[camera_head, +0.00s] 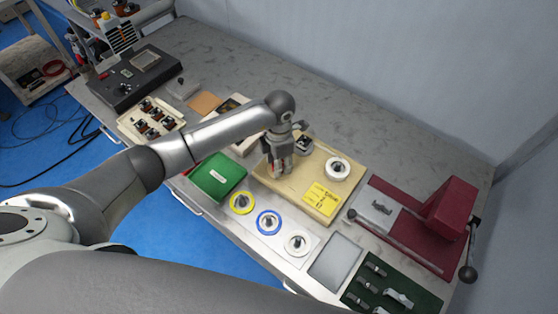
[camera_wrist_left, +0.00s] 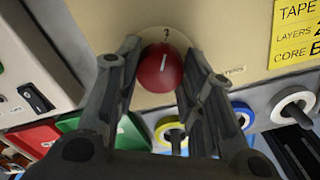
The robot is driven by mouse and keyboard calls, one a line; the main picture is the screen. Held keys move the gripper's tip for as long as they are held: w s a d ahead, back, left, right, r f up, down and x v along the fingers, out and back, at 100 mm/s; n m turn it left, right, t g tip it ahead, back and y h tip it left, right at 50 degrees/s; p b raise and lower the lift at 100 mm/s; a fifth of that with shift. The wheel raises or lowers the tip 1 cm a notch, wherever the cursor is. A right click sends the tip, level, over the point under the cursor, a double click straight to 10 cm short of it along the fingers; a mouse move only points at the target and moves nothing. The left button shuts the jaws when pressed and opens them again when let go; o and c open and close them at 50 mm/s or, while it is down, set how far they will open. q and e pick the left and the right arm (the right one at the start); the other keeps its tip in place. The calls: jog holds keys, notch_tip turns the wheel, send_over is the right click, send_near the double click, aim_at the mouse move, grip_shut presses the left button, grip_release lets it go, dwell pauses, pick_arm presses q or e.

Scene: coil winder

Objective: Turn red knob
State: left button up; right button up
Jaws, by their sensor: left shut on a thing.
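The red knob (camera_wrist_left: 158,68) is in the middle of the left wrist view, on the beige face of a panel (camera_wrist_left: 200,25). It has a white pointer line, and a pale disc with a "?" mark lies behind it. My left gripper (camera_wrist_left: 165,75) has one finger on each side of the knob and is shut on it. In the head view my left gripper (camera_head: 281,165) is over the left part of the beige box (camera_head: 310,205), and the knob is mostly hidden by the fingers. My right gripper is not in view.
A yellow label (camera_head: 321,199) and a white ring (camera_head: 337,168) are on the box. Yellow, blue and white spools (camera_head: 297,243) and a green tray (camera_head: 217,176) lie in front. A red machine (camera_head: 447,209) with a lever stands at right. The table's back is clear.

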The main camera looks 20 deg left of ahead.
pick_arm(q)
jog(key=shift+c, duration=0.2)
jog(key=shift+n+b, duration=0.45)
jog(key=shift+n, duration=0.65)
jog(key=n+b, duration=0.1)
jog(key=n, duration=0.2)
jog(key=n+b, duration=0.1)
jog(key=n, duration=0.6)
jog(key=shift+n, duration=0.4)
jog(key=n, duration=0.5)
jog(key=shift+r+b, duration=0.1)
jog(key=shift+b, duration=0.25)
jog(key=n, duration=0.6)
jog(key=shift+w, duration=0.1)
jog(key=o, duration=1)
